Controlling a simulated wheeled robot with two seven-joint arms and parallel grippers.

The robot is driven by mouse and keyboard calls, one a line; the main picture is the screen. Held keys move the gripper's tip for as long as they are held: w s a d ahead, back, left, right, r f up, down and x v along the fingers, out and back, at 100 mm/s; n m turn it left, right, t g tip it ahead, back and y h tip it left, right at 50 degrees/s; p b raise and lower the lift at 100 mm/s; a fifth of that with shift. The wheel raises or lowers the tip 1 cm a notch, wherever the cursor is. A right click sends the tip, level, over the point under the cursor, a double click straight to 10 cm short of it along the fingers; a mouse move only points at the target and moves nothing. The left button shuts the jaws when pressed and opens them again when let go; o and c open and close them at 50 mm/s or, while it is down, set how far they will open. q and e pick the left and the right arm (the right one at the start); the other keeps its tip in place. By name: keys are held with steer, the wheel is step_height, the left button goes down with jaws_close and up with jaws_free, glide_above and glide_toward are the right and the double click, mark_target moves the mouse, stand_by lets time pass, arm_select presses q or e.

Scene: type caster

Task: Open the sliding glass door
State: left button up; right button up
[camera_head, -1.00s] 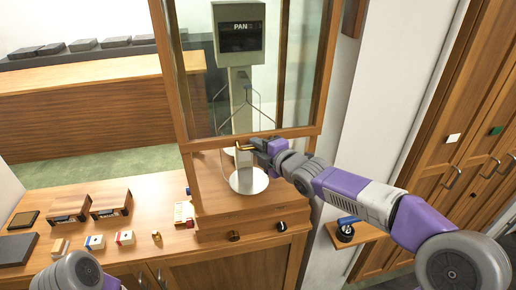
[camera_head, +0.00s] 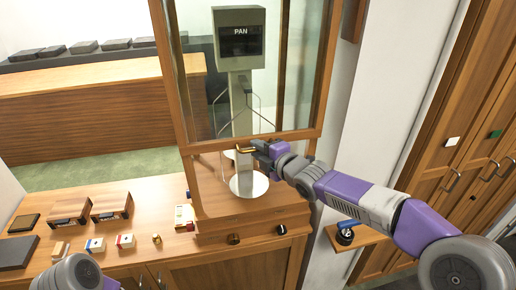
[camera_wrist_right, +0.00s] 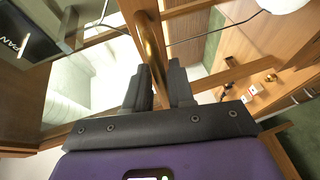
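The glass door (camera_head: 278,60) is a wood-framed pane in front of a scale-like device marked PAN (camera_head: 240,45). The door's lower wooden rail (camera_head: 290,136) is above the cabinet base, with an open gap beneath it. A brass handle (camera_head: 244,150) sits at the rail; in the right wrist view, the brass bar (camera_wrist_right: 150,42) runs between my fingers. My right gripper (camera_head: 258,149) is at this handle. Its fingers (camera_wrist_right: 160,88) look closed around the bar. My left arm shows at the bottom left edge; its gripper is out of view.
The wooden counter (camera_head: 120,240) on the left holds several small boxes and blocks. A small shelf (camera_head: 355,236) with a blue-handled tool stands right of the case. Tall wooden cabinets (camera_head: 455,130) line the right side. A round pan (camera_head: 249,185) lies inside the case.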

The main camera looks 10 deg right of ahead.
steer(key=p+v, duration=0.3)
steer(key=v, duration=0.4)
stand_by(0.4)
steer(key=s+a+f+m+g+b, duration=0.15)
steer(key=f+m, duration=0.35)
steer(key=f, duration=0.7)
steer(key=s+a+f+m+g+b, duration=0.1)
steer(key=s+f+m+g+b, duration=0.3)
steer(key=f, duration=0.8)
steer(key=w+a+f+m+b, duration=0.1)
steer(key=f+m, duration=0.4)
steer(key=f, duration=0.6)
steer(key=s+a+f+m+g+b, duration=0.1)
steer(key=s+f+m+g, duration=0.2)
steer(key=s+f, duration=0.4)
steer(key=s+a+f+m+g+h+b, duration=0.1)
steer(key=s+f+m+g+b, duration=0.1)
steer(key=s+f+m, duration=0.2)
steer(key=s+a+f+m+g+h+b, duration=0.1)
steer(key=s+a+f+m+g+b, duration=0.1)
steer(key=s+f, duration=0.8)
step_height(320, 180, down, 4)
steer(key=shift+s+f+m+g, duration=0.15)
steer(key=shift+s+m+g, duration=0.15)
steer(key=shift+m+g, duration=0.5)
